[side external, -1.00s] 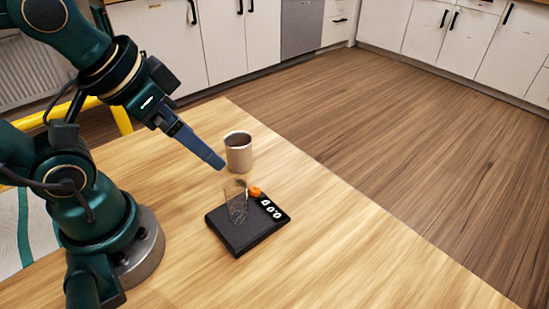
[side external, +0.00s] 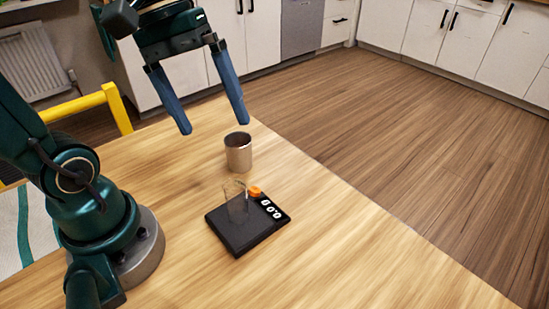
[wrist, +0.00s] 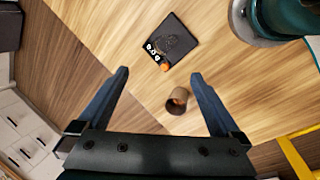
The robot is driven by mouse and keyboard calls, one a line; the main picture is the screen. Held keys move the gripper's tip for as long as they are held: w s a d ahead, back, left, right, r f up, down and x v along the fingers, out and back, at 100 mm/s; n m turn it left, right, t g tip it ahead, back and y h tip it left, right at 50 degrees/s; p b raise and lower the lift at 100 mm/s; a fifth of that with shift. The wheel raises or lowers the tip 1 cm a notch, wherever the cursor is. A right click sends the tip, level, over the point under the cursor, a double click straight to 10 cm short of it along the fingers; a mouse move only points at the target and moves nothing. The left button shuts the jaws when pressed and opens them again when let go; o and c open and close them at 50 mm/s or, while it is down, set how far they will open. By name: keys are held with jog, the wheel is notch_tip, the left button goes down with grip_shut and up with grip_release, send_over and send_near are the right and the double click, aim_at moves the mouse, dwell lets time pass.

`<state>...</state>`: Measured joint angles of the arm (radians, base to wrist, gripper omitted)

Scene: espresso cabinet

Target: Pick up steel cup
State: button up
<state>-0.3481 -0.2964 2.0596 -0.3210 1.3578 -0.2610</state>
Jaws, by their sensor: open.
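The steel cup (side external: 238,153) stands upright on the wooden table, behind the scale in the side external view. It also shows in the wrist view (wrist: 178,103), between the blue fingers and nearer the right one. My gripper (side external: 214,128) is open and empty, its two blue fingers spread wide and pointing down. It hangs above the table on the far side of the cup, apart from it. In the wrist view the open fingers (wrist: 159,72) frame the cup below them.
A black scale (side external: 250,238) reading 0.0 lies on the table in front of the cup. A clear glass (side external: 236,203) stands on it, and an orange item (side external: 255,191) is beside the glass. The table's right side is clear. A yellow rail (side external: 118,108) runs behind the table.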

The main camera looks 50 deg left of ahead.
aim_at(248, 153)
jog(key=w+a+r+n+t+h, duration=0.1)
jog(key=w+a+n+t+h, duration=0.3)
jog(key=w+a+n+h, duration=0.85)
jog(key=s+f+y, duration=0.1)
jog(key=f, duration=0.4)
jog(key=s+d+f+n+y, duration=0.1)
jog(key=f, duration=0.5)
jog(key=s+d+f+n+y, duration=0.1)
jog(key=f, duration=0.4)
jog(key=shift+s+f+g, duration=0.3)
jog(key=shift+s+f, duration=0.05)
jog(key=shift+d+f, duration=0.1)
jog(key=shift+f, duration=0.15)
jog(key=shift+x, duration=2.4)
jog(key=c, duration=1.5)
